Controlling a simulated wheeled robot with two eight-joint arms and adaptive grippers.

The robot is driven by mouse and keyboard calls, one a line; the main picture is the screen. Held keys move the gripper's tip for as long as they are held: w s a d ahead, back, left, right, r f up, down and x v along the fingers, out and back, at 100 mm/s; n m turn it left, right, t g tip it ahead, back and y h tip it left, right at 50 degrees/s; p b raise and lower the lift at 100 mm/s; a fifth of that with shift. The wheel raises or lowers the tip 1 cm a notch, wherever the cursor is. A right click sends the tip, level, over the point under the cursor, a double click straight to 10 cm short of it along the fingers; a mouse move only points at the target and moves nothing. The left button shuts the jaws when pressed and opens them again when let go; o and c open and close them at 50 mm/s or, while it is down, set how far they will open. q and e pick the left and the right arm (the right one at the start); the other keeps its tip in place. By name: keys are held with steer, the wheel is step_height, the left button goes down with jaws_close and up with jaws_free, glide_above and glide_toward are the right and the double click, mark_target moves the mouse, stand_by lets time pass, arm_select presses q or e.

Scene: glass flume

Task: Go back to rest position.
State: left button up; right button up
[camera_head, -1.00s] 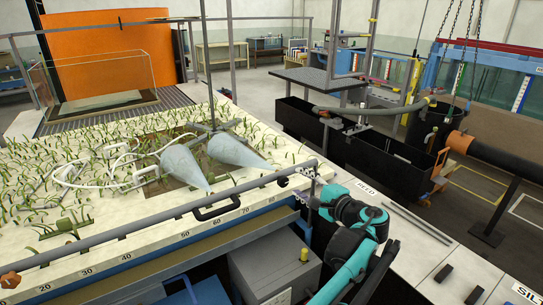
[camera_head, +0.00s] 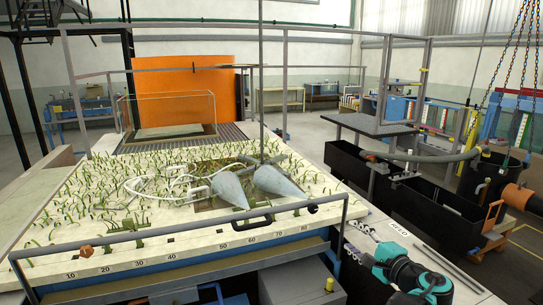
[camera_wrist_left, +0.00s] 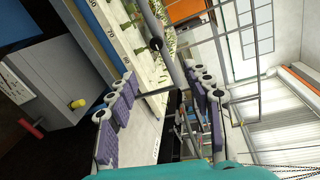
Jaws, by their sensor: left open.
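My left gripper (camera_head: 360,238) is at the lower right of the head view, at the end of a teal and black arm, beside the flume's front rail. It is small there. In the left wrist view my left gripper (camera_wrist_left: 160,108) shows two purple-padded fingers spread wide, with nothing between them. Behind the gap are a pale ledge and the black tank. My right gripper is in neither view.
A planted flume bed (camera_head: 110,235) with two grey cones (camera_head: 230,189) fills the left, behind a front rail (camera_head: 190,227). A black handle (camera_head: 252,221) hangs there. A grey cabinet (camera_head: 295,285) stands below. Black tanks (camera_head: 430,205) stand right.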

arm_select(q)
steer(key=s+a+f+n+g, duration=0.2)
steer(key=a, duration=0.8)
steer(key=s+a+f+n+g+h, duration=0.1)
steer(key=s+a+n+g, duration=0.1)
steer(key=a, duration=0.7)
steer(key=s+a+f+n+g, duration=0.1)
steer(key=a+f+n+g, duration=0.1)
steer(key=a, duration=0.8)
steer(key=s+a+f+n+h, duration=0.1)
steer(key=s+a+f+n, duration=0.2)
steer(key=s, duration=0.4)
steer(key=s+a+f+n+g+h, duration=0.1)
steer(key=s+a+f+n+h, duration=0.1)
steer(key=s+a+f, duration=0.3)
steer(key=s+a+f+n+g+h+b, duration=0.1)
steer(key=s+a+f+n, duration=0.3)
steer(key=s, duration=0.6)
steer(key=shift+f+n+h, duration=0.4)
steer(key=shift+f+n, duration=0.2)
steer(key=shift+f, duration=0.1)
